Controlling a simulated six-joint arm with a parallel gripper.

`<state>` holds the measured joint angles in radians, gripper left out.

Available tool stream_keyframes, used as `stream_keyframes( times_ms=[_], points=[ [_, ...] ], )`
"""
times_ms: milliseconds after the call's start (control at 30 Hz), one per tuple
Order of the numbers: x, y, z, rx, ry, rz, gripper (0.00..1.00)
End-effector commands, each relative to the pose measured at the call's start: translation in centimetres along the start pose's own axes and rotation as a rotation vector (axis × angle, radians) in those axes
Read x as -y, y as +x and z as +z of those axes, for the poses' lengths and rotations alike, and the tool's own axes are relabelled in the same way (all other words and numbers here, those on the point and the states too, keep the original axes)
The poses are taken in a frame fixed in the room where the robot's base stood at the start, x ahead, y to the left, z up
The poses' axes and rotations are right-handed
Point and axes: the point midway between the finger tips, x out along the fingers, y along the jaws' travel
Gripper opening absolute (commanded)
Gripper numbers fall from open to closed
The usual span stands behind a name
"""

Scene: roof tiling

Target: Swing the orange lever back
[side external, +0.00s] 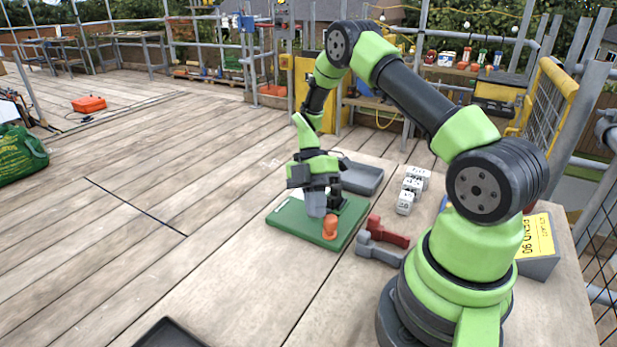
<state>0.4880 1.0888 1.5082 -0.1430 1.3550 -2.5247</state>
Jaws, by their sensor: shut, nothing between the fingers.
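The orange lever (330,228) is a small upright piece near the right front part of a green board (290,219). My gripper (317,212) points down over the board, just left of and behind the lever. Its fingers are shut and nothing shows between them. I cannot tell from this view whether the fingers touch the lever. A dark part shows behind the fingers, and the gripper hides some of the board's middle.
A red piece (388,232) and a grey piece (378,250) lie right of the board. White numbered blocks (410,190) and a grey tray (360,177) stand behind. A yellow-labelled box (538,245) is at the right. The wooden surface left of the board is clear.

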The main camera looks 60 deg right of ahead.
Motion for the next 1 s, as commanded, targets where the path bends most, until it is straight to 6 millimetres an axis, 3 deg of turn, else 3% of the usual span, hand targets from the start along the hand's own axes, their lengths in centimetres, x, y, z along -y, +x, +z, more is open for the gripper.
stream_keyframes(
  times_ms=[367, 667, 1000],
  points=[
    [-0.2, 0.0, 0.0, 0.001, 0.000, -0.004, 0.00],
    [-3.4, -1.3, -1.2, 0.003, -0.002, 0.000, 0.00],
    [-4.3, -7.4, -2.2, 0.004, -0.002, 0.003, 0.00]
  ],
)
